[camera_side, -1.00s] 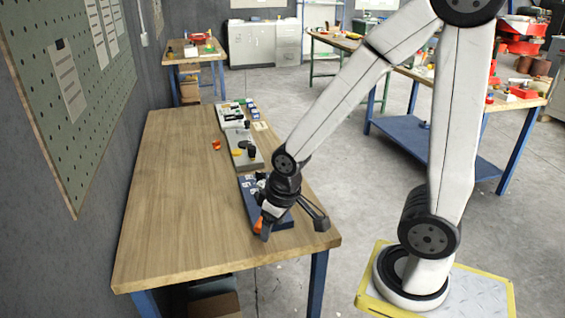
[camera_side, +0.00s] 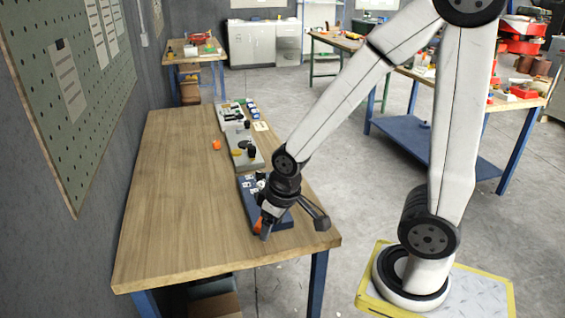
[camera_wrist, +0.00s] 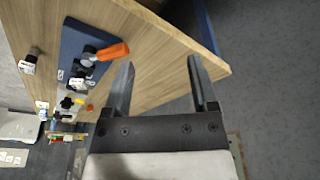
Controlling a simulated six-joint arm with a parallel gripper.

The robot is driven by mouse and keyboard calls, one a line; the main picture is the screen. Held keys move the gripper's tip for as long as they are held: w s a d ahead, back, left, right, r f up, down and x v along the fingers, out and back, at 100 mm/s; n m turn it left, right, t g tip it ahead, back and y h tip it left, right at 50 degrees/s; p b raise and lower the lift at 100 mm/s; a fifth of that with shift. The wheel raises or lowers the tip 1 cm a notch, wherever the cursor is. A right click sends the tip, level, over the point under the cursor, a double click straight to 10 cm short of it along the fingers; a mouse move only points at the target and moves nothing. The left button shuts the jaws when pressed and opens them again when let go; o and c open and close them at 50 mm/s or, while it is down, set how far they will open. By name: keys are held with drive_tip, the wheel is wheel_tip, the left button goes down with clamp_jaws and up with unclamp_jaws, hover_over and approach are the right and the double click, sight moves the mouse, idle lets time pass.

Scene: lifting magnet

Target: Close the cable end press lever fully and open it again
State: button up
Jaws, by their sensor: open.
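The cable end press sits on a blue base plate (camera_wrist: 78,42) on the wooden table, and its lever has an orange handle (camera_wrist: 112,51). In the wrist view the handle points toward my gripper (camera_wrist: 162,80), just left of the left finger. My gripper is open and nothing shows between its fingers. In the side view my gripper (camera_side: 266,229) hangs low over the near right part of the table, by the blue base (camera_side: 281,221), and hides much of the press. The orange handle (camera_side: 257,225) shows beside the fingers. I cannot tell whether handle and finger touch.
Grey and white fixture plates with small parts (camera_side: 243,147) stand farther along the table's right edge. A small orange object (camera_side: 217,145) lies left of them. The left part of the wooden table (camera_side: 172,200) is clear, and a pegboard wall runs along the left.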

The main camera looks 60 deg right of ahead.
drive_tip(key=shift+c, duration=0.2)
drive_tip(key=m+g, duration=0.3)
drive_tip(key=m, duration=1.2)
hover_over(261, 219)
drive_tip(key=f, duration=0.2)
drive_tip(key=shift+s+a+f, duration=0.2)
drive_tip(key=shift+a+f, duration=0.15)
drive_tip(key=shift+f, duration=0.05)
drive_tip(key=shift+w+d+f+m, duration=0.15)
drive_tip(key=shift+w+d+m, duration=0.05)
drive_tip(key=shift+d+m, duration=0.25)
drive_tip(key=shift+f, duration=0.2)
drive_tip(key=shift+f, duration=3.7)
